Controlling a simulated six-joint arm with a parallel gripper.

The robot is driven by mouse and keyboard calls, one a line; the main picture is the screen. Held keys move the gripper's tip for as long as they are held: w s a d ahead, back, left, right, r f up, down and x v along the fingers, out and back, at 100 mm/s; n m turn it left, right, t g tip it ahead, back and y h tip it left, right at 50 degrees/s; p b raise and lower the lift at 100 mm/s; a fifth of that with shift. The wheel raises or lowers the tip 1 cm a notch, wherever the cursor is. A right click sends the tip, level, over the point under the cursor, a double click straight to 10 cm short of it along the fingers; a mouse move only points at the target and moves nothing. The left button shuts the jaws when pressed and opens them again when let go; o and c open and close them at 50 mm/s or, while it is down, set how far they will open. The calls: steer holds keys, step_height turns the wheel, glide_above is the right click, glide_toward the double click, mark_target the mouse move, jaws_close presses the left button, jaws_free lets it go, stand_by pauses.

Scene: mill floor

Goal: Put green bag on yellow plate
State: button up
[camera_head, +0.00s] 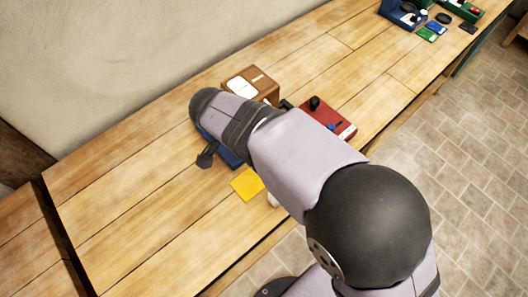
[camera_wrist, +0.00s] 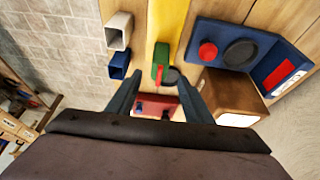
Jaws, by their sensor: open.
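The yellow plate (camera_head: 247,184) lies flat on the wooden bench in the head view, left of my arm. It also shows at the top of the wrist view (camera_wrist: 170,18). A green object (camera_wrist: 160,52), apparently the green bag, is at the near end of the plate in the wrist view. A small red piece is in front of it. I cannot tell whether the green object touches the plate. My gripper (camera_wrist: 160,97) is open, with its two fingers apart and the green object ahead between their lines. My arm hides much of this area in the head view.
A blue box (camera_wrist: 213,38) with red and black round parts and a brown wooden box (camera_wrist: 232,92) are to the right in the wrist view. A red box (camera_head: 328,118) is behind my arm. A whitish tube (camera_wrist: 118,31) and blue tube (camera_wrist: 118,65) are left.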

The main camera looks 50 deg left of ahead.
steer(key=shift+s+r, duration=0.25)
steer(key=shift+r, duration=0.35)
steer(key=w+d+g+h, duration=0.1)
steer(key=w+d, duration=0.4)
steer(key=d, duration=0.3)
steer(key=w+d+f+g, duration=0.1)
steer(key=w+d, duration=0.4)
steer(key=d, duration=0.3)
steer(key=w+d+g+h, duration=0.1)
steer(key=w+d, duration=0.5)
steer(key=d, duration=0.3)
steer(key=s+d+f+y, duration=0.1)
steer(key=s+d, duration=0.2)
steer(key=d, duration=0.7)
steer(key=s+d+f+g+y, duration=0.1)
steer(key=s+d, duration=0.2)
steer(key=d, duration=0.7)
steer(key=shift+s+d+f+g, duration=0.3)
steer(key=shift+s+f, duration=0.05)
steer(key=shift+f, duration=0.05)
